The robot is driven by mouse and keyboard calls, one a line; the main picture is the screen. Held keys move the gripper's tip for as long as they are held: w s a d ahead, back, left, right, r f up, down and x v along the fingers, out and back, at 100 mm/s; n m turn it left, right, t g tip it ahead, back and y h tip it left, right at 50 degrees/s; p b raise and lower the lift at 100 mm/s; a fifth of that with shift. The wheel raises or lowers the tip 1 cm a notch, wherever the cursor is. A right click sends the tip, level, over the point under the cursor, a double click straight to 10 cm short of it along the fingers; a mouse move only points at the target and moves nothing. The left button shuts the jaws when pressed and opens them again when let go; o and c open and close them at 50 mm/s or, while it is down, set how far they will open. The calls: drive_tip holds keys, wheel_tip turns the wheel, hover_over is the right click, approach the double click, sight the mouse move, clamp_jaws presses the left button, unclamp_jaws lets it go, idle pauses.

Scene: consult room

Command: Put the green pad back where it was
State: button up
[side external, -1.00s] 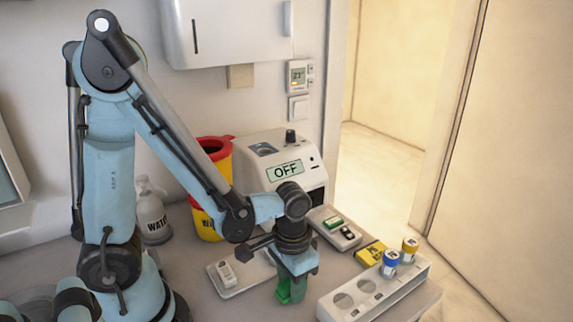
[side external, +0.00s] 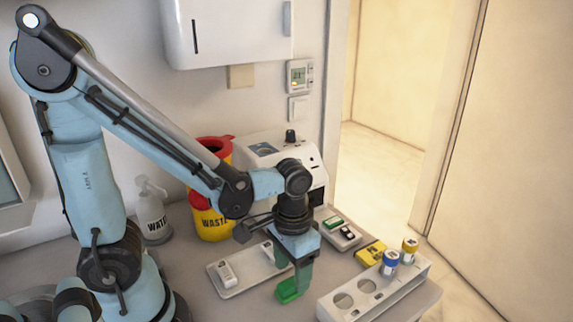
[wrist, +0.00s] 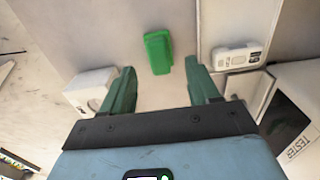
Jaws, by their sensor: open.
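The bright green pad (side external: 288,291) lies on the tabletop between the left tray and the white rack. In the wrist view the green pad (wrist: 158,52) is ahead of the fingers, roughly midway between them, with nothing gripping it. My gripper (side external: 299,277) points down close beside the pad; one finger overlaps it in the side view, so contact there cannot be told. In the wrist view my gripper (wrist: 162,86) shows its two dark green fingers spread apart and empty.
The left tray (side external: 236,291) holds a white device (side external: 227,274). The right tray (side external: 350,243) holds a green item (side external: 334,222) and a dark-and-white item. The white rack (side external: 372,300) holds blue- and yellow-capped tubes. A yellow box (side external: 370,253), waste bin (side external: 213,225) and tester (side external: 312,160) stand behind.

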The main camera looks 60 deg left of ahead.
sight(292, 281)
drive_tip(key=w+a+r+t, duration=0.2)
drive_tip(key=a+r+t, duration=0.2)
drive_tip(key=r+t, duration=0.3)
drive_tip(key=shift+a+r, duration=0.25)
drive_tip(key=shift+r, duration=1.1)
drive_tip(key=shift+w, duration=0.1)
idle(0.8)
